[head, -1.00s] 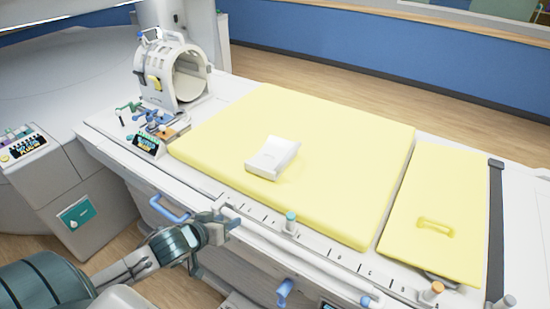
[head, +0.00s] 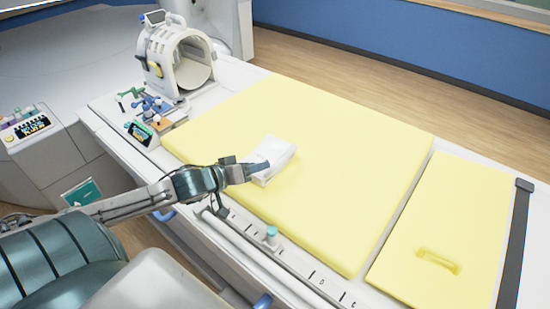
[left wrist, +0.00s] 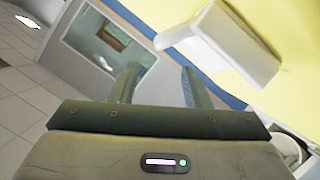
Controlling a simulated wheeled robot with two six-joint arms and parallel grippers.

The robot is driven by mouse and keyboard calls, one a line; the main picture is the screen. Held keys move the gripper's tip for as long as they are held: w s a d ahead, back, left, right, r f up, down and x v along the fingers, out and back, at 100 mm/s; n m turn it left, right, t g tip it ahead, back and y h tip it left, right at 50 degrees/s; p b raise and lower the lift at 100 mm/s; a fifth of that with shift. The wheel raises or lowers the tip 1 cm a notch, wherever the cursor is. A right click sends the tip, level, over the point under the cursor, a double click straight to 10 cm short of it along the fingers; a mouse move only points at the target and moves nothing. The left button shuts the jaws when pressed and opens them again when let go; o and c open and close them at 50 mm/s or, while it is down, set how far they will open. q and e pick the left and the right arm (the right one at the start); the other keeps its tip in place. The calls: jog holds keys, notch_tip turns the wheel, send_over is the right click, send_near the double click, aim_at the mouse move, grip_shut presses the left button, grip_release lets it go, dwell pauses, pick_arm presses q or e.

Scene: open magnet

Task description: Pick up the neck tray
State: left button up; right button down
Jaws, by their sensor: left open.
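The neck tray, a white block-like piece (head: 279,156), lies on the large yellow mattress pad (head: 340,170) of the table. In the left wrist view the white tray (left wrist: 225,42) shows at the upper right, with a raised lip on one side. My left gripper (head: 256,169) is at the tray's near left edge in the head view. In the left wrist view its open fingers (left wrist: 158,85) have nothing between them, and the tray lies beyond and to their right. I cannot tell whether a finger touches it. My right gripper is not in view.
A white head coil (head: 180,60) stands at the table's far left end, with small coloured parts (head: 150,108) in front. A second yellow pad (head: 450,225) with a handle lies at right. A turquoise-topped knob (head: 271,234) stands on the near rail.

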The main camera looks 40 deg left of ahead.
aim_at(279, 160)
pick_arm(q)
jog(key=b+x, duration=0.2)
jog(key=x, duration=0.1)
jog(key=shift+f, duration=0.1)
jog(key=shift+w+d+f, duration=0.1)
jog(key=shift+w, duration=0.3)
jog(key=shift+w+d, duration=0.15)
jog(key=shift+w, duration=0.15)
jog(key=shift+w+f, duration=0.1)
jog(key=shift+w, duration=0.4)
jog(key=x, duration=0.3)
jog(key=shift+f+p, duration=0.1)
jog(key=shift+p, duration=0.25)
jog(key=shift+w+d+f, duration=0.15)
jog(key=shift+w+f, duration=0.05)
jog(key=shift+w, duration=0.2)
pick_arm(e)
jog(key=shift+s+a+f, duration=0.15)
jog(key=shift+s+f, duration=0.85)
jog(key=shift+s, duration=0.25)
pick_arm(q)
jog(key=shift+c, duration=0.2)
